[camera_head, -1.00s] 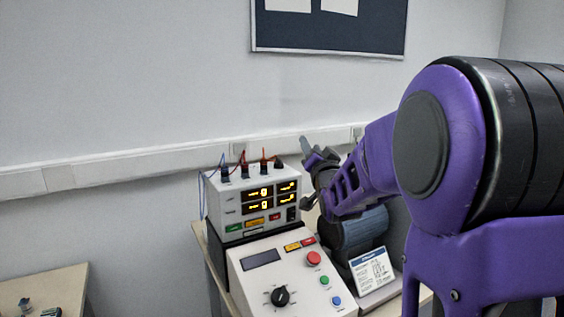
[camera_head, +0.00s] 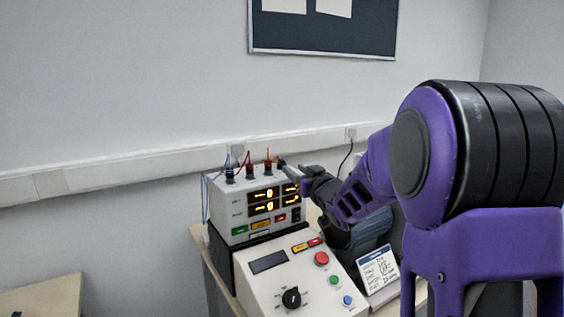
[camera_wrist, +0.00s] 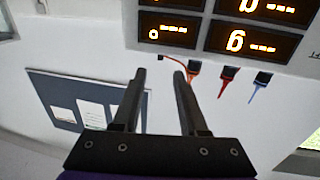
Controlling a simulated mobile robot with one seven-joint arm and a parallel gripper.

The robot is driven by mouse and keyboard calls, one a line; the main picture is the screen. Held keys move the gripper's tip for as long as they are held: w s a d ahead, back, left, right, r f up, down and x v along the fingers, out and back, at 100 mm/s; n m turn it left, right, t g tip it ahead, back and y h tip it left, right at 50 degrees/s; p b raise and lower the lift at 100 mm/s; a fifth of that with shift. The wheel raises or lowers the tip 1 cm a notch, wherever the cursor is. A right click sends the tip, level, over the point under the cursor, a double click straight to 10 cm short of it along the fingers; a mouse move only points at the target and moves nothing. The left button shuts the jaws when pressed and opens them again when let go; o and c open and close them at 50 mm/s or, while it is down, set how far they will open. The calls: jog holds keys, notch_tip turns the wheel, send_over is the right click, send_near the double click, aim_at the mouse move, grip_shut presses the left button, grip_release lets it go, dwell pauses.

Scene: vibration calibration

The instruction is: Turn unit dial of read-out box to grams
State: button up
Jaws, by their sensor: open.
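A sloped pale box (camera_head: 262,286) carries a dark blank display (camera_head: 268,262) and a black dial (camera_head: 291,298) with small markings too small to read. Behind it stands a box with lit orange displays (camera_head: 240,208), which also shows upside down at the top of the wrist view (camera_wrist: 205,60). My gripper (camera_head: 283,163) is at the upper right corner of this rear box, well above and behind the dial. In the wrist view my gripper (camera_wrist: 161,75) is open with nothing between its fingers. The dial is outside the wrist view.
Plugs with coloured leads (camera_head: 249,170) stand on the rear box, close to my fingers. Red (camera_head: 321,258), green and blue buttons sit right of the dial. A printed card (camera_head: 378,268) stands further right. A wall trunking (camera_head: 110,171) runs behind.

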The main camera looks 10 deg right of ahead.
aim_at(284, 161)
jog(key=x, duration=0.9)
jog(key=shift+w+a, duration=0.15)
jog(key=shift+w, duration=0.2)
grip_shut()
